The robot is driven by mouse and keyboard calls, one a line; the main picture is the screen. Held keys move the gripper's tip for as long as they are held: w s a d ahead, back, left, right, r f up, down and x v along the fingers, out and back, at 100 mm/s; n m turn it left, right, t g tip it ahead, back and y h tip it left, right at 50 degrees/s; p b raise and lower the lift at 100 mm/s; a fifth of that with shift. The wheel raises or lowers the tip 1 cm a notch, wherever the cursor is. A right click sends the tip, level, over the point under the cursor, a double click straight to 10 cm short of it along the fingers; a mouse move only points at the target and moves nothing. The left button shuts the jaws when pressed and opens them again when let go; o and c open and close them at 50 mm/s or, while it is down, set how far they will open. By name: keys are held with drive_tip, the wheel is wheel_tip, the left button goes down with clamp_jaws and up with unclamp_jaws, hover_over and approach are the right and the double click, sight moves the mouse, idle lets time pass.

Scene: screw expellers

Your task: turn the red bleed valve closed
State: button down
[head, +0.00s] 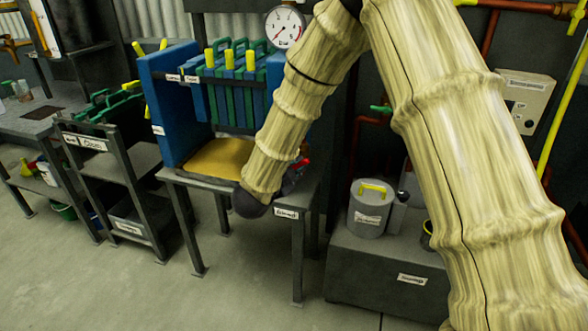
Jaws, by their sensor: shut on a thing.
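The red bleed valve (301,162) shows as a small red bit at the right side of the filter press stand, mostly hidden behind my arm. My gripper (293,176) is dark and partly covered by my arm's pale sleeve. It is at the red valve and shut on it. Its fingertips and the valve's exact angle cannot be made out.
The blue and green filter press (225,85) stands on a grey table (290,205) left of my gripper. A pressure gauge (285,27) is above. A grey lidded pot (368,210) stands on a dark block to the right. Open floor lies in front.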

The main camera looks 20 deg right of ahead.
drive_tip(key=m+y+b, duration=0.1)
drive_tip(key=m+b, duration=0.1)
drive_tip(key=m, duration=0.1)
drive_tip(key=shift+t+y, duration=0.3)
drive_tip(key=shift+t, duration=0.1)
drive_tip(key=shift+d+r+m+y+b, duration=0.15)
drive_tip(key=shift+m+y+b, duration=0.3)
drive_tip(key=shift+m, duration=0.65)
drive_tip(key=c, duration=1.4)
unclamp_jaws()
drive_tip(key=shift+s, duration=0.1)
